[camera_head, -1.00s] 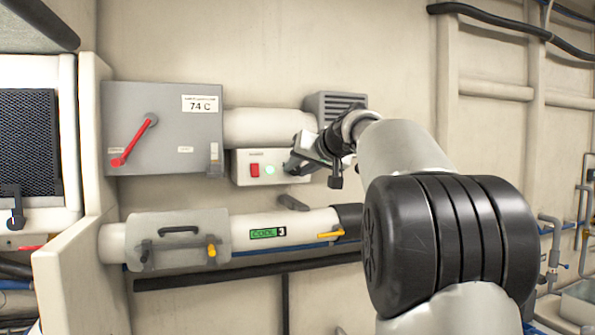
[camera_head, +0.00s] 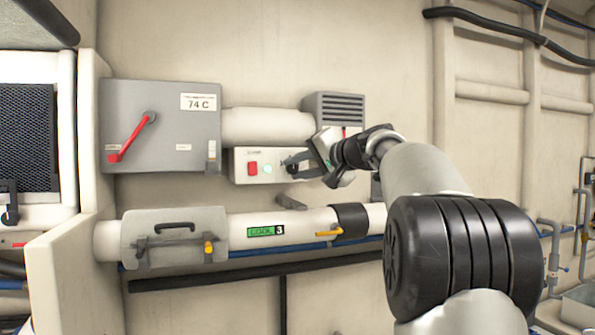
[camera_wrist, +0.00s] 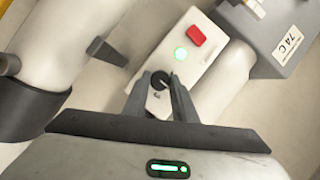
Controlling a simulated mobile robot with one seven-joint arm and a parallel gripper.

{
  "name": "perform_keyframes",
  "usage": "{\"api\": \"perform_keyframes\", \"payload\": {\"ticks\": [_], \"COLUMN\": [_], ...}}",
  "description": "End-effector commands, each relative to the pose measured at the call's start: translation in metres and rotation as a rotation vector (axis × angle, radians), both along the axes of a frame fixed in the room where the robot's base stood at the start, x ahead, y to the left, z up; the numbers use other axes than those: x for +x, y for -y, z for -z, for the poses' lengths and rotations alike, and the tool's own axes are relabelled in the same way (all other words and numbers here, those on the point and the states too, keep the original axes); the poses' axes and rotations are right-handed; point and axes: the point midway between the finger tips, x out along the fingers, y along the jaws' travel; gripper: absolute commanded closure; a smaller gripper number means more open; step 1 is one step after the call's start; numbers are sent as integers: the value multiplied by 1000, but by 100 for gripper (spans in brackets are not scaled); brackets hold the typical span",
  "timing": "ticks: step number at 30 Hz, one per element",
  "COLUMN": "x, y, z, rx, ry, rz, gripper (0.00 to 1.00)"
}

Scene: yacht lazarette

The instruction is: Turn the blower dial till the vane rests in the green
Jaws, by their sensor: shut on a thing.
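The blower dial is a small black round knob (camera_wrist: 160,80) with a pale pointer mark, on the right part of a white control box (camera_head: 240,178). In the wrist view my gripper (camera_wrist: 160,78) has one finger on each side of the knob and is shut on it. In the head view my gripper (camera_head: 291,165) reaches the box from the right and partly hides the knob. A grey louvred housing (camera_head: 334,107) stands above and right of the box. A thin red mark (camera_head: 344,131) shows beneath its louvres. I cannot make out a vane or a green zone there.
The box has a red switch (camera_head: 252,168) and a green lamp (camera_head: 267,168). A grey panel (camera_head: 160,100) with a red lever and "74 C" label is at left. A white pipe (camera_head: 300,222) with a yellow lever (camera_head: 328,232) runs below.

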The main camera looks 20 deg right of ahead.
Motion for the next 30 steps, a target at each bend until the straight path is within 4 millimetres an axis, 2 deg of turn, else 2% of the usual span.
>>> {"api": "perform_keyframes", "payload": {"ticks": [15, 16, 19, 30], "x": [0, 0, 0, -4], "y": [0, 0, 0, 2], "z": [1, 1, 0, 0], "rx": [20, 20, 20, 19], "ry": [-1, -1, -1, 0], "rz": [0, 0, 0, 1], "gripper": [98, 74, 57, 57]}}
